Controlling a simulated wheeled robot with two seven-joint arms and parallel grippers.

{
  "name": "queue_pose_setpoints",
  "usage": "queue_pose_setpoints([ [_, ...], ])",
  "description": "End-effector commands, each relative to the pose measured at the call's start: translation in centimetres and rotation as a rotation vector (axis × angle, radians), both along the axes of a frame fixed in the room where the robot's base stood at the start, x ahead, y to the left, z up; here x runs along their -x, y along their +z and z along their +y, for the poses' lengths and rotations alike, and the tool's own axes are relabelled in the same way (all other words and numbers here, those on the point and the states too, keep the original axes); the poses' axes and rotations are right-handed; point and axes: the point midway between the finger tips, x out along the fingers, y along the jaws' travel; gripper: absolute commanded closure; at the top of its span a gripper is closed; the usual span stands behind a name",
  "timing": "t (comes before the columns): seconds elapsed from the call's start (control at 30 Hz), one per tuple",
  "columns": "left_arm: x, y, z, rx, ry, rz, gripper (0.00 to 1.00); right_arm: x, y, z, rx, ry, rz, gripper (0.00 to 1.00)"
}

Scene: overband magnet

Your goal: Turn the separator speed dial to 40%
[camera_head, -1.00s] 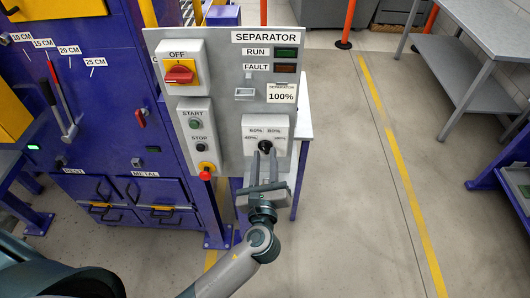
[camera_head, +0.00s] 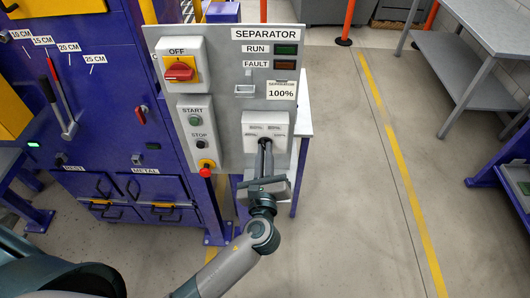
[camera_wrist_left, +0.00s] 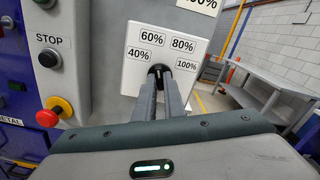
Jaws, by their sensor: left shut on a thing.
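The separator speed dial is a black knob (camera_wrist_left: 157,69) on a white plate (camera_head: 265,129) at the lower right of the grey separator panel (camera_head: 225,110). In the left wrist view the plate is marked 40%, 60%, 80% and 100% around the knob. My left gripper (camera_head: 266,144) has come in from below, and its fingers are shut on the knob; they also show in the left wrist view (camera_wrist_left: 158,82). The fingers hide much of the knob, and I cannot tell where it points. A card (camera_head: 281,91) above the plate reads separator 100%. My right gripper is not in view.
Left of the dial are the start button (camera_head: 194,120), the stop button (camera_head: 201,143) and a red mushroom button (camera_head: 206,172). A red rotary switch (camera_head: 180,71) sits above, at OFF. A blue machine (camera_head: 115,100) stands at left.

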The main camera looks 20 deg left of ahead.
Motion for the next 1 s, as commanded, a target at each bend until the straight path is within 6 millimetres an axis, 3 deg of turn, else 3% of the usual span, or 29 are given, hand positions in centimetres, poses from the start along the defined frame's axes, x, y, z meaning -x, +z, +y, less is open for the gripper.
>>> queue_pose_setpoints([
  [1.0,0.0,0.0,-0.1,0.604,0.002,-0.174,1.0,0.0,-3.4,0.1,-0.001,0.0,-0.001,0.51],
])
